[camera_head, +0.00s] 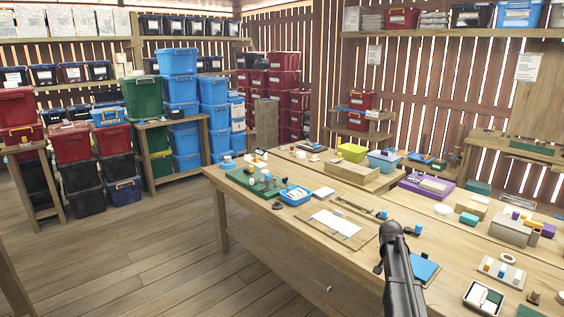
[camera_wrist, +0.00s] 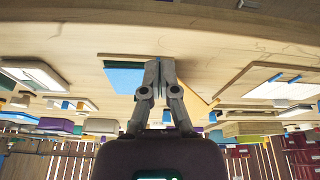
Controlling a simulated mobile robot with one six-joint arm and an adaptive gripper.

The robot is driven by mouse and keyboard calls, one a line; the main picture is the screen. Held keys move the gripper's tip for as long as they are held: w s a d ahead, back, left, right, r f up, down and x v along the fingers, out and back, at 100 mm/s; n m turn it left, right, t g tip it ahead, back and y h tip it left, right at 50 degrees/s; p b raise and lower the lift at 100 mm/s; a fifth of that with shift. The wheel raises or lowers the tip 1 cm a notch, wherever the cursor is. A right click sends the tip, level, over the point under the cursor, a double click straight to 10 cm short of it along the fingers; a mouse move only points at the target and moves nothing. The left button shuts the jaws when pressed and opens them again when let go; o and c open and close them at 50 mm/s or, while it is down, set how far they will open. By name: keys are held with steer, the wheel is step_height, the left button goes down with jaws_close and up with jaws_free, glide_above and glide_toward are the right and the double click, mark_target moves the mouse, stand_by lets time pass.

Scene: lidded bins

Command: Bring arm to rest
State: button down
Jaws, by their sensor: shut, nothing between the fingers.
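My gripper (camera_wrist: 160,68) shows in the wrist view, its two grey fingers brought together with nothing between them. The wrist picture is upside down, with the wooden table filling its upper part. The fingers overlap a blue-topped board (camera_wrist: 126,78); I cannot tell whether they are apart from it. In the head view a dark section of my arm rises from the bottom edge over the long wooden table (camera_head: 262,208). I cannot make out the fingers there.
A blue sheet (camera_head: 423,268) lies beside my arm. A wooden board with paper (camera_head: 335,223), a blue tray (camera_head: 295,196) and a purple tray (camera_head: 425,187) are on the tables. Stacked blue bins (camera_head: 178,88) stand back left. The floor (camera_head: 130,245) at left is clear.

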steer(key=s+a+r+n+g+y+p, duration=0.1)
steer(key=s+a+n, duration=0.7)
steer(key=s+a, duration=1.5)
steer(key=s+g+y+p, duration=0.1)
steer(key=s, duration=0.2)
steer(key=shift+r, duration=0.35)
